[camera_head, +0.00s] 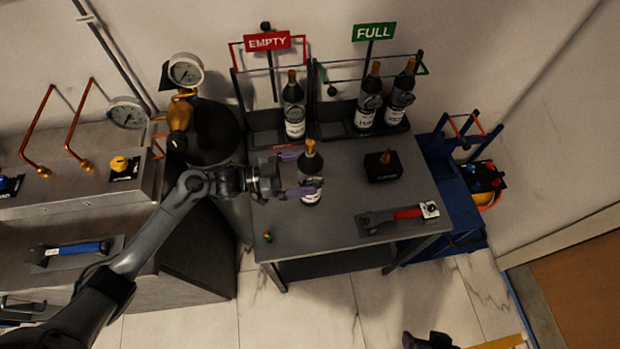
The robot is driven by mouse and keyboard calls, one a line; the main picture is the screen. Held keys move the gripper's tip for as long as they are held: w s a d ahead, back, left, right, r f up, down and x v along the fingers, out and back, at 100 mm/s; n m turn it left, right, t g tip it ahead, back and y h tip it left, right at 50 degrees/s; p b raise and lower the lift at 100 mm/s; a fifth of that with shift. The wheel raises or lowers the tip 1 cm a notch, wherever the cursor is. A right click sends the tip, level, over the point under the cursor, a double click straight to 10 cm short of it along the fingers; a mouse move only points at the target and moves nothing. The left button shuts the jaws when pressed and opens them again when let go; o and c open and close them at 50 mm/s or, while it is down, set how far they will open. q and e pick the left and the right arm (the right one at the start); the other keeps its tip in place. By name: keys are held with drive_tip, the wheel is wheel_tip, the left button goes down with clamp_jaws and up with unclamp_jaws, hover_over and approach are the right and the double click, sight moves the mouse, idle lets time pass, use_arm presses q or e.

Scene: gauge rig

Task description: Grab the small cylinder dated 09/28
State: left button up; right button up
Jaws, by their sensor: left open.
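My left gripper (297,174) reaches over the grey table from the left, with its purple fingers open. One small dark cylinder (311,168) with an orange top stands upright on the table at the fingertips. The fingers seem to be on either side of it; contact cannot be told. Another cylinder (293,108) stands in the rack under the red EMPTY sign (268,41). Two more, a left one (367,103) and a right one (401,94), stand in the rack under the green FULL sign (374,32). The dates on the labels are too small to read.
A black box with an orange knob (383,167) and a red-handled tool (400,215) on a tray lie right on the table (340,222). A large dark tank (212,132) with a gauge (186,70) stands left. The table's front middle is mostly clear.

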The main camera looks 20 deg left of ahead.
sight(318, 170)
use_arm(q)
drive_tip(key=x, duration=0.4)
drive_tip(key=shift+s+d+r, duration=0.1)
drive_tip(key=shift+d+r, duration=0.05)
drive_tip(key=shift+r, duration=0.2)
drive_tip(key=c, duration=1.4)
drive_tip(key=shift+r, duration=0.1)
drive_tip(key=shift+c, duration=0.7)
drive_tip(key=shift+r, duration=0.1)
